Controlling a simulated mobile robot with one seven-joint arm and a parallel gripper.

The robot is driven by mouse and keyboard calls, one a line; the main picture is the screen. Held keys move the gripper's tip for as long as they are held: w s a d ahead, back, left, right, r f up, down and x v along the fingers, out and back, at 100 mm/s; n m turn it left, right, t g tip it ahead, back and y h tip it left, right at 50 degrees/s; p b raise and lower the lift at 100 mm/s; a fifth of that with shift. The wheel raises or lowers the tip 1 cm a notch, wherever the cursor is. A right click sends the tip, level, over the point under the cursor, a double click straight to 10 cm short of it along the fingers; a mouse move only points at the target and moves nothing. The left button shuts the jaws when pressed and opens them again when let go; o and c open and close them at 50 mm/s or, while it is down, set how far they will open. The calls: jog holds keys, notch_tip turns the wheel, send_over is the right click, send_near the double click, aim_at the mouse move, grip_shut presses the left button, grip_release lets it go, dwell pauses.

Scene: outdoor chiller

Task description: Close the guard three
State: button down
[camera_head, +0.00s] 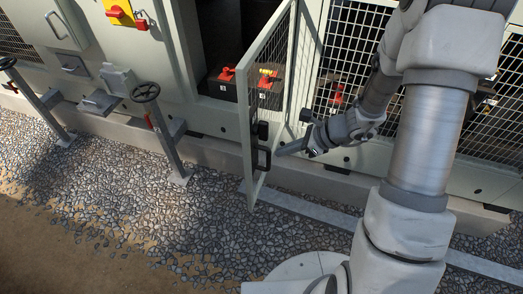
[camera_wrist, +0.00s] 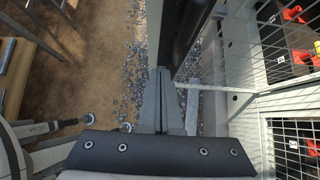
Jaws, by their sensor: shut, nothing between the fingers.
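A mesh guard door (camera_head: 246,128) with a pale frame stands swung open, out from the cabinet front. I take it to be guard three; no number on it is readable. Its black handle (camera_head: 262,160) is on the outer edge. My gripper (camera_head: 281,151) is shut, with its tips close beside the handle on the right; I cannot tell whether they touch. In the wrist view the shut fingers (camera_wrist: 163,75) point at a dark upright bar (camera_wrist: 184,30), which seems to be the handle.
The opening behind the guard shows red-handled parts (camera_head: 227,74). Another mesh panel (camera_head: 345,45) covers the bay to the right. Two handwheels (camera_head: 145,92) on posts stand at left. A low plinth (camera_head: 215,150) runs along the cabinet base.

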aim_at(252, 154)
jog(key=shift+w+a+f, duration=0.4)
jog(key=shift+a+f, duration=0.05)
jog(key=shift+a, duration=0.6)
jog(key=shift+w+a+f, duration=0.4)
jog(key=shift+a+f, duration=0.05)
jog(key=shift+a, duration=0.6)
jog(key=shift+w+a+f, duration=0.4)
jog(key=shift+a+f, duration=0.05)
jog(key=shift+a, duration=0.6)
